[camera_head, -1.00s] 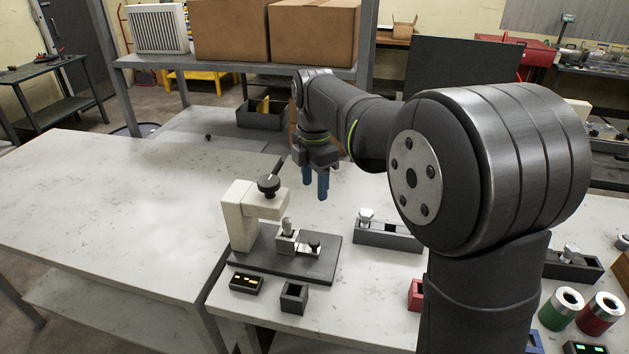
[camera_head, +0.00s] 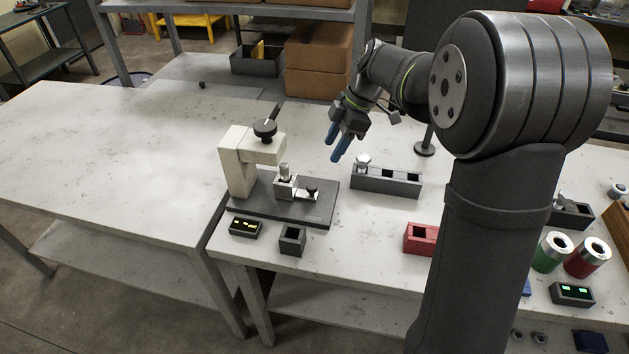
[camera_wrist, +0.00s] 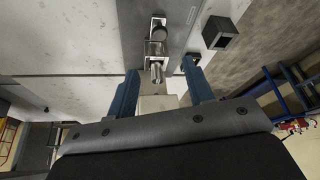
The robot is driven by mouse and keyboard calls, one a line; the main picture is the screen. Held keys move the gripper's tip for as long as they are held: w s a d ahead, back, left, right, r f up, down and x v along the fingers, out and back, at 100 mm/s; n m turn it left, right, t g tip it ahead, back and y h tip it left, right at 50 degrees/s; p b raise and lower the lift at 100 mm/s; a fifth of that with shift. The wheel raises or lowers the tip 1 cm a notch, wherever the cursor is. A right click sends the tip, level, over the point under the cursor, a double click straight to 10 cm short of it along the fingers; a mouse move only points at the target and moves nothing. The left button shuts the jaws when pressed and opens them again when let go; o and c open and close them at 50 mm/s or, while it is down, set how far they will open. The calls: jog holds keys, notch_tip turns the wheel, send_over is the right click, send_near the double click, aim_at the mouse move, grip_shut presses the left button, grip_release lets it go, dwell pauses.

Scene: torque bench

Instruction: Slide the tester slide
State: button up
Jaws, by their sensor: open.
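The tester (camera_head: 240,165) is a cream C-shaped frame with a black knob (camera_head: 265,130) on top, fixed on a dark base plate (camera_head: 262,207). A small metal slide (camera_head: 296,189) with a black knob sits on the plate, with a silver cylindrical part (camera_head: 284,172) standing at its left end. My gripper (camera_head: 338,146), with blue fingers, is open and empty, above the bench and to the right of the tester. In the wrist view the slide (camera_wrist: 157,45) shows beyond and between the open fingers (camera_wrist: 162,92), apart from them.
A dark grey rack (camera_head: 385,183) with a metal part stands right of the tester. A red block (camera_head: 420,239) is farther right. The left bench (camera_head: 110,160) is mostly clear.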

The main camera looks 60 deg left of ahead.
aim_at(312, 186)
jog(key=x, duration=1.3)
jog(key=shift+r, duration=0.1)
grip_shut()
